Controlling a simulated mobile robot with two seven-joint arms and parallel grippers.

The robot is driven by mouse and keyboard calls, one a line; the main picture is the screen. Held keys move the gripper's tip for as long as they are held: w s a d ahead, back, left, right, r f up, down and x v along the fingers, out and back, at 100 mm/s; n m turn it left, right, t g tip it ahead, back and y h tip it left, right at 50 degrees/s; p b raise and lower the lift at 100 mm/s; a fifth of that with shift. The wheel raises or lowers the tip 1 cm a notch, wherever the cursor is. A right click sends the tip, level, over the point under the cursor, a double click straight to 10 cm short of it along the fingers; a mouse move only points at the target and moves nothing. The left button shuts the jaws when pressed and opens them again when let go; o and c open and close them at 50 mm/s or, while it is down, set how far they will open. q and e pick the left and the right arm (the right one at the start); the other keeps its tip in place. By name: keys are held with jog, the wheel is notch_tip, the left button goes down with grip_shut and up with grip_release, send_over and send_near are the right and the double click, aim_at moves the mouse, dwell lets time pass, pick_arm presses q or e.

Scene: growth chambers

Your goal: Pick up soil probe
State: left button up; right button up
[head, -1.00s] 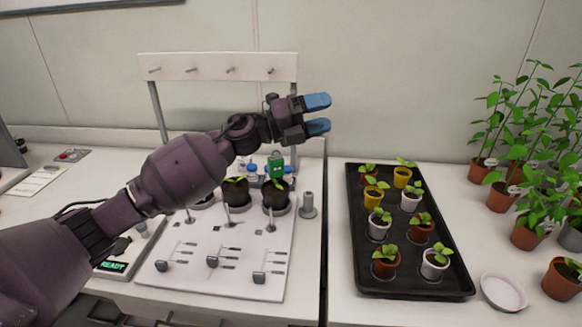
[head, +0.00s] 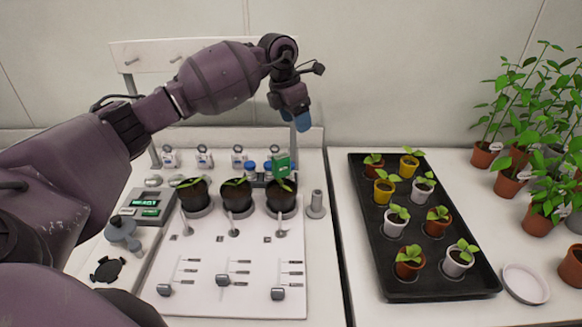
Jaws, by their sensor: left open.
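A small green-headed device (head: 281,166), which looks like the soil probe, stands behind the rightmost dark pot (head: 281,195). Its lower part is hidden by the pot and seedling. My left gripper (head: 298,121) points down with blue fingertips, above and slightly right of the green head, apart from it and empty. It is open, though its fingers overlap in this view. A grey cylindrical holder (head: 316,204) stands upright to the right of the pots. My right gripper is not in view.
A black tray (head: 445,284) of seedlings is on the right, with a white saucer (head: 526,284) and potted plants beyond. A rack with pegs (head: 135,55) rises behind.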

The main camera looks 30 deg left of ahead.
aim_at(281, 157)
pick_arm(q)
jog(key=a+f, duration=0.1)
jog(key=f, duration=0.1)
jog(key=s+a+f+g+y, duration=0.1)
jog(key=f, duration=0.1)
jog(key=s+f+y, duration=0.1)
jog(key=f, duration=0.1)
jog(key=shift+s+a+f+g+p, duration=0.2)
jog(key=shift+a+f+g+p, duration=0.1)
jog(key=shift+a+g, duration=0.1)
notch_tip(281, 157, down, 4)
jog(key=shift+s+f+p, duration=0.1)
jog(key=shift+p, duration=0.3)
jog(key=shift+f, duration=0.2)
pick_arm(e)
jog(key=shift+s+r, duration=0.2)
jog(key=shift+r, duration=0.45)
pick_arm(q)
jog(key=shift+c, duration=0.2)
